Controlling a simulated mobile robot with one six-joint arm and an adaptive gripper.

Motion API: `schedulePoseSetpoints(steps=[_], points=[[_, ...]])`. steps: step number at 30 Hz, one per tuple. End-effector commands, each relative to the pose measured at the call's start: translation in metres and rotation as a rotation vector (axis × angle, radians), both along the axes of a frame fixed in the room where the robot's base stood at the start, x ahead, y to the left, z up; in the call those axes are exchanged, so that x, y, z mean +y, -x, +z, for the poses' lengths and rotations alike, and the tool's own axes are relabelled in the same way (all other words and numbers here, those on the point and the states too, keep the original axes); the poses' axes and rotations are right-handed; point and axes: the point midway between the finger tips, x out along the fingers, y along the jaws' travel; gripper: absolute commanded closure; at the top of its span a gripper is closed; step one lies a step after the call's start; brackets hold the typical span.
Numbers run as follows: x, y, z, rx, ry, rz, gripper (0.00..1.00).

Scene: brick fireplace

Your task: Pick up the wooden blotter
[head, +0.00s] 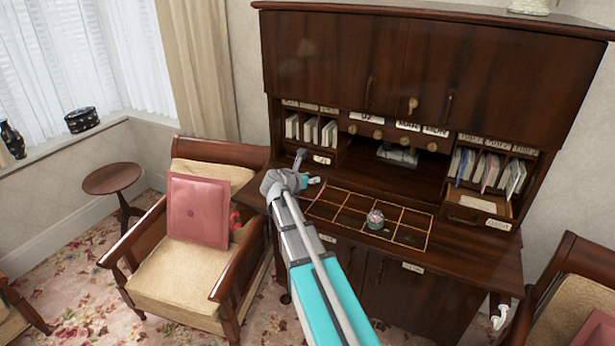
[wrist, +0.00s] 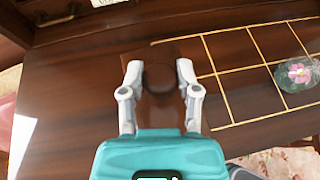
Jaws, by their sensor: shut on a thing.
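The wooden blotter (wrist: 160,50) is a dark brown block with a round knob on top. In the wrist view it is at the upper middle, between the two grey fingers. My gripper (wrist: 158,72) is shut on its knob, one finger on each side. In the head view my gripper (head: 310,168) is over the left part of the desk top. The blotter is mostly hidden there by the gripper and arm. I cannot tell whether its base touches the desk.
The desk (head: 345,175) has a gold-lined grid to the right of the gripper, with a round flowered paperweight (head: 375,219) on it. Pigeonholes with books and cards stand behind. An armchair (head: 190,285) with a pink cushion (head: 198,210) is at the left.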

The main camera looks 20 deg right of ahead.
Motion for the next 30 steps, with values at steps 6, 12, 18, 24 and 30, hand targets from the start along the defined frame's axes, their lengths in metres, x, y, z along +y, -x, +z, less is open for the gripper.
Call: schedulePoseSetpoints(steps=[6, 12, 18, 24, 30], points=[[0.001, 0.025, 0.033, 0.000, 0.000, 0.000, 1.00], [0.004, 0.062, 0.052, 0.000, 0.000, 0.000, 1.00], [0.006, 0.094, 0.066, 0.000, 0.000, 0.001, 1.00], [0.007, 0.113, 0.073, 0.000, 0.000, 0.001, 1.00], [0.007, 0.119, 0.076, 0.000, 0.000, 0.001, 1.00]])
